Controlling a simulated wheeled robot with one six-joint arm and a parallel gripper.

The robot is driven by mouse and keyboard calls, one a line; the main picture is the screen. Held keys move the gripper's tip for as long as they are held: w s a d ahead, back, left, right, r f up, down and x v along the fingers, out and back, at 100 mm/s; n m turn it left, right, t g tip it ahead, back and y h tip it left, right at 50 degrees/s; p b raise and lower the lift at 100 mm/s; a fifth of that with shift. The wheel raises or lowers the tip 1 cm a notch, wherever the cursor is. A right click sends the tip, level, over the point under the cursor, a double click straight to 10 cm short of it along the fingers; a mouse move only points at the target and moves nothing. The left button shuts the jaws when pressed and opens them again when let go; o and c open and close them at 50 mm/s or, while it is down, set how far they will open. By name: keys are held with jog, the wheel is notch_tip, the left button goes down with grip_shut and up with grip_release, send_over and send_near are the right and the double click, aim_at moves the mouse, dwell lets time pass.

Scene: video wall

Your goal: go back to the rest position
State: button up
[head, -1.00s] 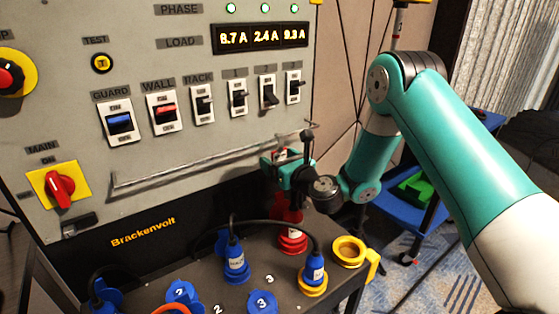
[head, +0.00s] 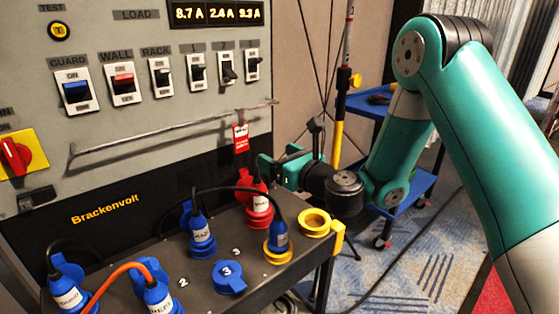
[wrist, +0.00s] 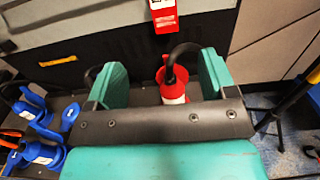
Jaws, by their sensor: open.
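My gripper (head: 274,172) is open and empty in the head view. It is in front of the panel's dark lower band, right of and below a red tag (head: 241,138) that hangs from the metal rail (head: 170,133). In the wrist view the two teal fingers of my gripper (wrist: 160,82) stand wide apart. The red tag (wrist: 163,15) hangs beyond them, clear of both. A red plug (wrist: 172,88) shows between and beyond the fingers, near the right one; its cable arches above it.
Below my gripper is a dark shelf (head: 200,297) with blue plugs (head: 201,237), the red plug (head: 258,208) and an empty yellow socket (head: 314,222). A blue cart (head: 362,103) and a yellow-black pole (head: 338,120) stand behind my arm. Carpet (head: 415,262) is open at the right.

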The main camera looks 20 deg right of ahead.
jog(key=s+a+r+n+g+y, duration=0.3)
jog(key=s+a+n+g, duration=0.3)
jog(key=n, duration=0.4)
jog(key=s+a+r+n+g+y, duration=0.2)
jog(key=s+a+r+n+g, duration=0.15)
jog(key=s+n, duration=0.6)
jog(key=s+d+f+n+g+h, duration=0.1)
jog(key=s+d+n+g+h, duration=0.25)
jog(key=s+n, duration=0.5)
jog(key=s+d+f+n+g+h, duration=0.1)
jog(key=s+d+n+g+h, duration=0.25)
jog(key=s+n, duration=0.5)
notch_tip(320, 180, up, 15)
jog(key=d+n+h+p, duration=0.1)
jog(key=p, duration=1.4)
jog(key=shift+s+d+f, duration=0.2)
jog(key=shift+s+d, duration=0.05)
jog(key=shift+n, duration=0.25)
